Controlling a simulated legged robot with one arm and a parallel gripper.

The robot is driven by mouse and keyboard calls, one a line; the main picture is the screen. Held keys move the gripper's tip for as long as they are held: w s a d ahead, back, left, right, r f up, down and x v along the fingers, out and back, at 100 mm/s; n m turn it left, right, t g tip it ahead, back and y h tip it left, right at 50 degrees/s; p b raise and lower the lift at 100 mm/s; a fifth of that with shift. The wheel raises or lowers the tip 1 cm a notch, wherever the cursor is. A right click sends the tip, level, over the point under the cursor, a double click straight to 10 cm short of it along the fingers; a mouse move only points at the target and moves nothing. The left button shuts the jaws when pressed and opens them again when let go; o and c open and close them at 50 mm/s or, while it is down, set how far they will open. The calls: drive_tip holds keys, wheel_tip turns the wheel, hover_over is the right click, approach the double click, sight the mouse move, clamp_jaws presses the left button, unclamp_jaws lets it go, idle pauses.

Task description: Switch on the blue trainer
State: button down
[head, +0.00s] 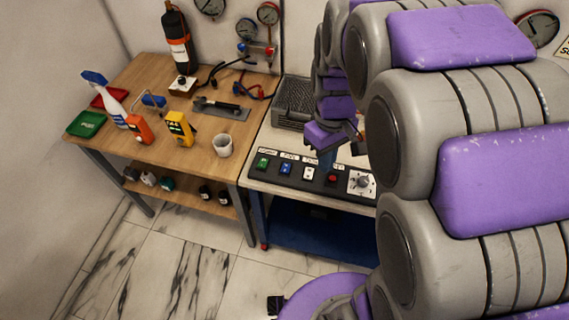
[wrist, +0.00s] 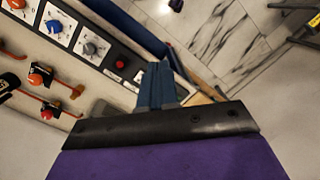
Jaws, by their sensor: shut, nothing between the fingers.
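The trainer bench has a light top (head: 257,182) and a blue base. Its black front panel carries a green switch (head: 263,163), a blue switch (head: 286,168), a white switch (head: 309,173) and a red button (head: 332,179), under small labels I cannot read. My gripper (head: 326,161) is shut and empty, its blue fingers pointing down over the panel near the white switch and red button. I cannot tell whether it touches. In the wrist view the fingers (wrist: 156,84) hide part of the panel beside the red button (wrist: 119,64); the blue switch is not visible there.
A grey knob (head: 362,181) sits right of the red button. A grey ribbed box (head: 293,103) stands behind the panel. The wooden table (head: 150,75) at left holds a white cup (head: 222,146), a yellow meter (head: 180,128) and a spray bottle (head: 105,97). My arm blocks the right side.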

drive_tip(key=w+a+f+n+b, duration=0.1)
drive_tip(key=w+f+n, duration=0.15)
drive_tip(key=w, duration=0.25)
drive_tip(key=w+a+f+n, duration=0.1)
drive_tip(key=w+a+f, duration=0.15)
drive_tip(key=w, duration=0.25)
drive_tip(key=n+b, duration=0.1)
drive_tip(key=n, duration=0.4)
hover_over(285, 170)
drive_tip(key=w, duration=0.2)
wheel_tip(285, 170, down, 7)
drive_tip(key=shift+d, duration=0.15)
drive_tip(key=shift+s+m, duration=0.1)
drive_tip(key=shift+m, duration=0.15)
drive_tip(key=f+b, duration=0.1)
drive_tip(key=f, duration=0.3)
drive_tip(key=s+f+b, duration=0.1)
drive_tip(key=f, duration=0.4)
drive_tip(key=f+b, duration=0.2)
drive_tip(key=f, duration=0.2)
drive_tip(key=shift+s+a+f, duration=0.25)
drive_tip(key=shift+s+f, duration=0.05)
drive_tip(key=shift+f, duration=0.1)
drive_tip(key=shift+s+f, duration=0.1)
drive_tip(key=shift+w+d+p, duration=0.25)
drive_tip(key=shift+w+p, duration=0.3)
drive_tip(key=shift+w, duration=0.25)
drive_tip(key=shift+r, duration=0.2)
